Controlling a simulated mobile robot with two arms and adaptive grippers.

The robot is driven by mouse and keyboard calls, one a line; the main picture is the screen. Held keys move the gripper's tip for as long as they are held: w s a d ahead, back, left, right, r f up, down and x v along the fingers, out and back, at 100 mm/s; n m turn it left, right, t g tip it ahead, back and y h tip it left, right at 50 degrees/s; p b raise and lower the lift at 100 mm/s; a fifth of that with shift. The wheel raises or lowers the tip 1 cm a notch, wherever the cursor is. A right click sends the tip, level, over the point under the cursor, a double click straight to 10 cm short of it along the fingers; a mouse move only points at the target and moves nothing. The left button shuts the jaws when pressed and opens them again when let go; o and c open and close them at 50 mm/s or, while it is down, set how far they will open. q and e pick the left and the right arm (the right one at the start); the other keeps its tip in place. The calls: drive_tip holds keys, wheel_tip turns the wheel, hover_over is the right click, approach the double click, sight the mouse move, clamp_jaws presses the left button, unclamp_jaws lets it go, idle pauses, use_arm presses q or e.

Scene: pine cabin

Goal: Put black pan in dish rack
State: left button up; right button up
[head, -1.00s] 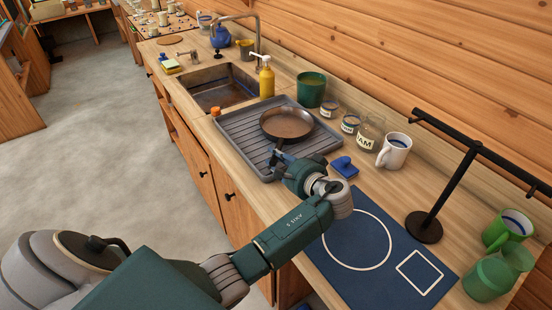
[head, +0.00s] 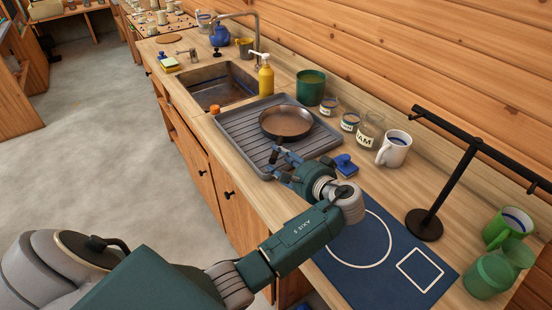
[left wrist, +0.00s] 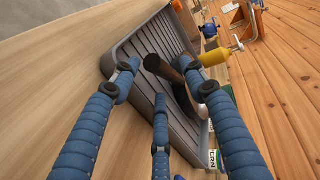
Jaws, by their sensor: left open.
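The black pan (head: 286,122), dark with a brownish inside, rests in the grey ribbed dish rack (head: 238,125), toward its back right side. My left gripper (head: 276,162) is open at the rack's front right, close to the pan's handle side. In the left wrist view, the spread blue fingers of the gripper (left wrist: 166,82) frame the pan's dark handle (left wrist: 158,66), which points toward the camera. The handle appears free of the fingers. Part of the pan is hidden behind the right finger in that view. My right gripper does not show.
A sink (head: 215,86) and a yellow soap bottle (head: 266,78) are beyond the rack. A green pot (head: 311,88), several jars and a white mug (head: 394,149) line the wall side. A blue brush (head: 345,165) lies right of my gripper; a black stand (head: 424,224) is farther right.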

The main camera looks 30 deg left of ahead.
use_arm(q)
drive_tip(key=b+v, duration=0.1)
drive_tip(key=v, duration=0.6)
drive_tip(key=shift+d, duration=0.1)
drive_tip(key=shift+s+d+r, duration=0.3)
drive_tip(key=shift+d, duration=0.3)
